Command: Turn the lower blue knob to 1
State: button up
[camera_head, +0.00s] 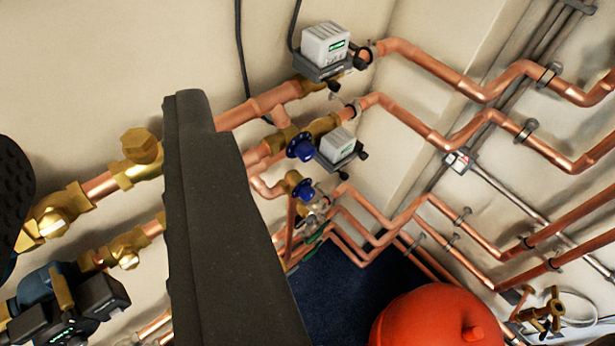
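The lower blue knob (303,191) sits on a brass valve body near the middle of the view, just right of my gripper's large dark finger. A second blue knob (300,147) is a little above it, beside a grey meter box. The knobs are small here, and no scale marks can be read. My gripper (100,125) appears as that broad dark finger in the centre-left and a dark textured pad cut off at the left edge. The fingers are wide apart, with brass fittings visible beyond the gap and nothing held. Neither finger visibly grips a knob.
Grey meter boxes (326,43) (337,146) sit on copper pipes (440,68) along the wall. A red rounded vessel (435,318) stands at the lower right. A dark pump-like unit (70,310) is at the lower left. Brass valves (60,213) lie behind the finger gap.

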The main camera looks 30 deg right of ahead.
jog(key=shift+w+a, duration=0.1)
jog(key=shift+w, duration=0.1)
jog(key=o, duration=0.3)
jog(key=w+d+f+n+t+h+p, duration=0.1)
jog(key=w+d+f+h, duration=0.1)
jog(key=w+d+f, duration=0.7)
jog(key=w+d+f+t+h, duration=0.2)
jog(key=w+d+f, duration=0.6)
jog(key=d, duration=0.4)
jog(key=g+y, duration=0.1)
jog(key=y, duration=0.9)
send_near(311, 197)
jog(key=shift+n, duration=0.4)
jog(key=b+x, duration=0.1)
jog(key=x, duration=0.8)
jog(key=shift+w, duration=0.1)
